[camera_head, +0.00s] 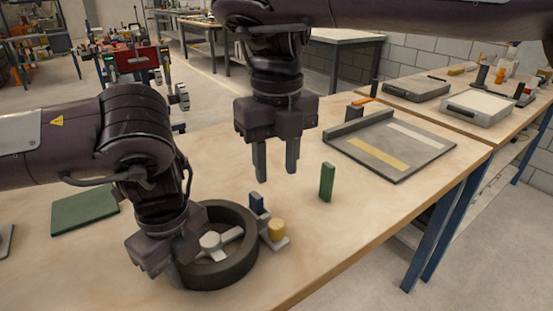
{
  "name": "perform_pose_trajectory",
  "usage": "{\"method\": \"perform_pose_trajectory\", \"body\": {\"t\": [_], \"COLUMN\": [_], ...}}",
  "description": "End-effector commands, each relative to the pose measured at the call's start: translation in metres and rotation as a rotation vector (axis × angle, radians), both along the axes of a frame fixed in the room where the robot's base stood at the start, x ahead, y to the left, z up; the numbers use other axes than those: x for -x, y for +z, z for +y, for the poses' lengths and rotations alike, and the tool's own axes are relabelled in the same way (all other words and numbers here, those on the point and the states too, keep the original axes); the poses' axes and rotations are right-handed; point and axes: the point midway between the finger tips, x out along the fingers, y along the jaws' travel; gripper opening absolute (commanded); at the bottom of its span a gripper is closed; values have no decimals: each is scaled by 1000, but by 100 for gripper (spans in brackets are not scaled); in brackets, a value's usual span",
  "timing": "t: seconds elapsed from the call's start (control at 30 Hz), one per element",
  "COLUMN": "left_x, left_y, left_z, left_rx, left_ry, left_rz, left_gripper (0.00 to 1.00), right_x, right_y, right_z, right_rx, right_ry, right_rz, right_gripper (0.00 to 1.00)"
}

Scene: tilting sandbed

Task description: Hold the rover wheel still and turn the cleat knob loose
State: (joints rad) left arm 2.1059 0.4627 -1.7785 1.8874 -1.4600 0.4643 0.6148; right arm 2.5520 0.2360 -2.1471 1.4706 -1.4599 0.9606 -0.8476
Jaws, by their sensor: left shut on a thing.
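The rover wheel (245,262) is a dark ring with pale spokes, lying flat on the wooden table near its front edge. My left gripper (178,272) is low at the wheel's left side and shut on its rim; the fingertips are mostly hidden. A yellow knob (276,229) sits on a small grey plate at the wheel's right side, beside a dark blue block (257,203). I take the yellow knob to be the cleat knob. My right gripper (276,172) points down above the table, behind the knob, with its fingers apart and nothing between them.
A green upright block (326,182) stands right of my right gripper. A grey tray (420,151) with pale strips lies at the back right. A green mat (84,211) lies at the left. Bare table (345,225) lies right of the knob, up to the front edge.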

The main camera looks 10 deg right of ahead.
Motion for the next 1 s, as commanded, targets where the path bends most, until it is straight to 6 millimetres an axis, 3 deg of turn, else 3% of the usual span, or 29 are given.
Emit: {"method": "perform_pose_trajectory", "body": {"t": [0.37,0.4,0.6,0.87,1.0], "left_x": [0,0,0,0,-1], "left_y": [1,1,1,1,13], "left_z": [0,0,0,0,0], "left_rx": [2,2,1,0,0], "left_ry": [0,0,0,0,0], "left_rz": [-2,-2,-1,-1,-4], "left_gripper": [0,19,41,41,41], "right_x": [0,0,0,0,0], "right_y": [2,2,2,1,2], "right_z": [0,0,0,0,0], "right_rx": [0,0,0,0,0], "right_ry": [0,0,0,0,0], "right_rz": [0,0,0,0,0], "right_gripper": [38,38,38,38,38]}}
